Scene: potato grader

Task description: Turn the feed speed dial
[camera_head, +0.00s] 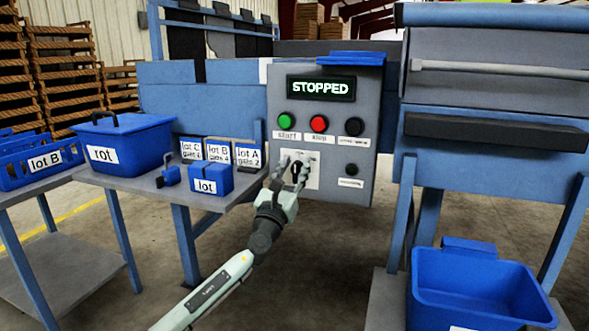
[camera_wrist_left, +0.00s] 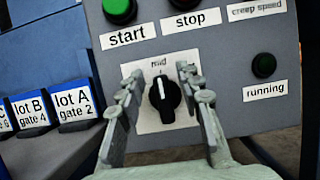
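The feed speed dial (camera_wrist_left: 165,96) is a black knob on a white plate (camera_wrist_left: 150,70) marked "mid", on the grey control panel (camera_head: 362,110). Its white pointer line is near upright in the left wrist view. In the head view the dial (camera_head: 297,170) shows between the fingers of my left gripper (camera_head: 293,168). My left gripper (camera_wrist_left: 160,95) is open, one finger on each side of the dial, with gaps between the fingers and the knob. The display (camera_head: 321,88) reads "STOPPED". My right gripper is not in view.
A green start button (camera_head: 286,119), a red stop button (camera_head: 319,123) and a black creep speed button (camera_head: 354,126) sit above the dial. A dark running lamp (camera_head: 351,170) is to its right. Lot boxes (camera_head: 211,180) stand on the table at left.

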